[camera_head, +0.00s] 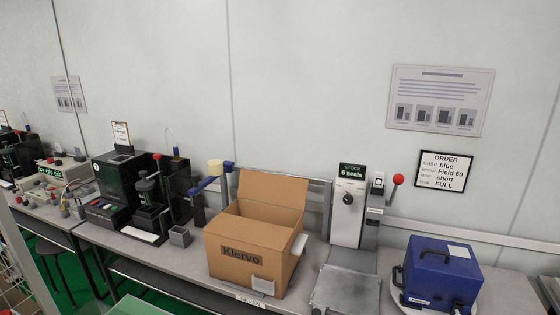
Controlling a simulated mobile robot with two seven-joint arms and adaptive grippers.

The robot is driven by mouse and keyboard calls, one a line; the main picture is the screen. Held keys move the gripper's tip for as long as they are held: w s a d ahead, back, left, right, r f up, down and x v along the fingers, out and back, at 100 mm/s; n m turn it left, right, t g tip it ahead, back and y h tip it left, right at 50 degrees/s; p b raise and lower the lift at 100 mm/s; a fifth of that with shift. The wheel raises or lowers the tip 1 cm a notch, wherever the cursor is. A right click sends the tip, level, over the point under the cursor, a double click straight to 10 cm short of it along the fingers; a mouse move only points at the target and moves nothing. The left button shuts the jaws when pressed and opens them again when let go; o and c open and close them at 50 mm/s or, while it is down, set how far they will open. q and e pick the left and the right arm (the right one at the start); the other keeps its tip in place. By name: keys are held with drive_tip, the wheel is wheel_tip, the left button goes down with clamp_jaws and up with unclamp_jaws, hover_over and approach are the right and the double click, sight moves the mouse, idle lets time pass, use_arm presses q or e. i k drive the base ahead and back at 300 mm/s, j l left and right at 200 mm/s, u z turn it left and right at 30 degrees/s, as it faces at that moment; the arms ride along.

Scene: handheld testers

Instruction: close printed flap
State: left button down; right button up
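An open brown cardboard box (222,262) stands on the bench in the middle of the view. Its back flap (272,198) stands up, leaning slightly back, and no print shows on its near face. The front of the box carries the dark printed word "Klervo" (241,256). I cannot tell whether this print is on a hanging flap or on the wall. The visible inside of the box looks empty, but its floor is hidden. White pieces sit at its right side (299,244) and low front (262,286). Neither of my grippers is in view.
A grey press with a red-knobbed lever (397,180) and a "6 seals" display (352,170) stands right of the box. A blue case (440,270) sits farther right. Black machines (122,180) and a blue-armed post (198,208) stand left. An order sign (447,172) hangs behind.

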sight(271, 188)
drive_tip(key=i+j, duration=0.25)
drive_tip(key=i, duration=0.15)
drive_tip(key=i+j+z, duration=0.1)
drive_tip(key=i+j, duration=0.2)
drive_tip(key=i, duration=0.1)
